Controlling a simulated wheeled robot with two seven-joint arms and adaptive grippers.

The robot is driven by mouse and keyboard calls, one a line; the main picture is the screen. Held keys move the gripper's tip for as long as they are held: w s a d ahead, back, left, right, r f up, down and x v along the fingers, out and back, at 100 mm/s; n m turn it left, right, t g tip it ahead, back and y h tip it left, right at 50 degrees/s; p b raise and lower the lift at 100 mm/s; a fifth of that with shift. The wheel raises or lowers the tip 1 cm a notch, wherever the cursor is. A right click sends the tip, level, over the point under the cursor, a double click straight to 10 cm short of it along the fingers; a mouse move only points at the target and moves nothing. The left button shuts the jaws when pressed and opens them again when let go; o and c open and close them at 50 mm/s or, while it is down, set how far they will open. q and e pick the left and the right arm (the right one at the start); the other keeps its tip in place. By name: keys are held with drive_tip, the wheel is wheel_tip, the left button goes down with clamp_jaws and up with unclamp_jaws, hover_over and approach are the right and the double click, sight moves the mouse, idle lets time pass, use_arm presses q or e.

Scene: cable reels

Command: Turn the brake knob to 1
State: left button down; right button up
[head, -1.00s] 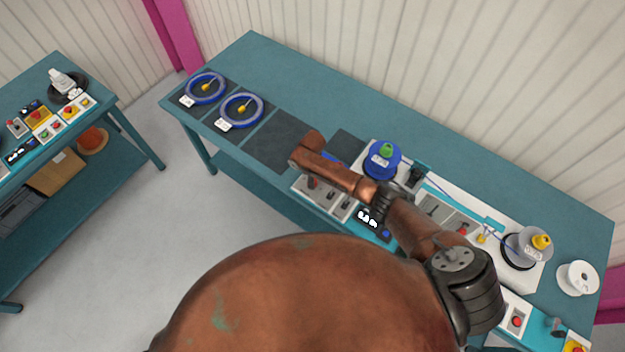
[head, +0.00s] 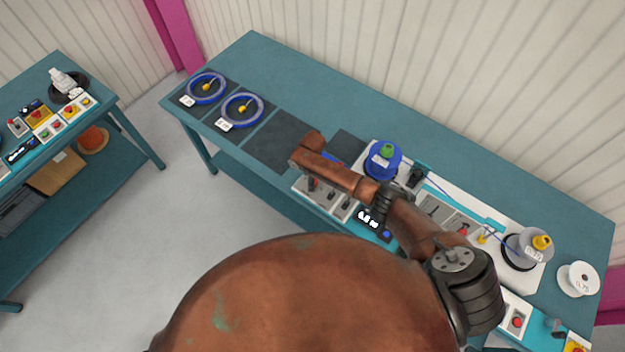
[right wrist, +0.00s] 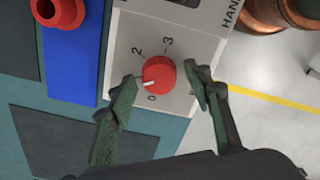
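The red brake knob (right wrist: 159,74) sits on a light grey panel (right wrist: 125,45) in the right wrist view. The printed 0, 2 and 3 show around it; the 1 cannot be seen. Its white pointer mark faces left and slightly down, near the 0. My right gripper (right wrist: 160,76) is open, one finger on each side of the knob, with a visible gap at least on the right. In the head view, my right arm reaches over the bench from the right and its fingers cannot be made out. My left gripper is not in view.
In the head view, the bench (head: 300,80) holds a blue reel (head: 382,160), a grey reel (head: 527,247), a white spool (head: 577,279) and two blue cable coils. Another bench stands at left.

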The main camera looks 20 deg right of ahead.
drive_tip(key=shift+d, duration=0.1)
wheel_tip(320, 180, up, 12)
idle(0.6)
drive_tip(key=shift+f, duration=0.1)
idle(0.4)
